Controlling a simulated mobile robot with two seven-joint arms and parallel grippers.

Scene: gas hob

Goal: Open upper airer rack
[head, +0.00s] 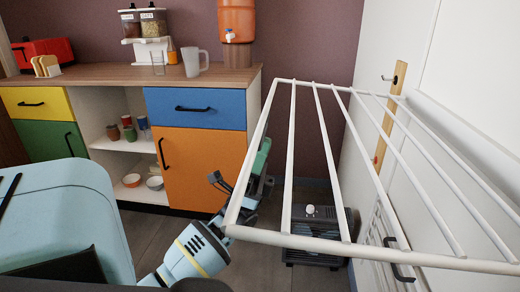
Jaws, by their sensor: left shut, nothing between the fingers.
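The upper airer rack (285,160) is a white frame with several long bars. It stands out from the white wall panel on the right and stretches across the right half of the head view. My left gripper (262,158) is beside the rack's left side bar, partly hidden behind it. The gripper is shut with nothing held, and I cannot tell whether it touches the bar. My light blue left wrist is just left of the rack's near left corner. My right gripper is not in view.
A lower white rack (383,240) hangs against the wall below. A dark grey appliance (312,222) stands on the floor beneath the rack. A cabinet with an orange door (205,165) and wooden top stands behind. Some dark floor between is clear.

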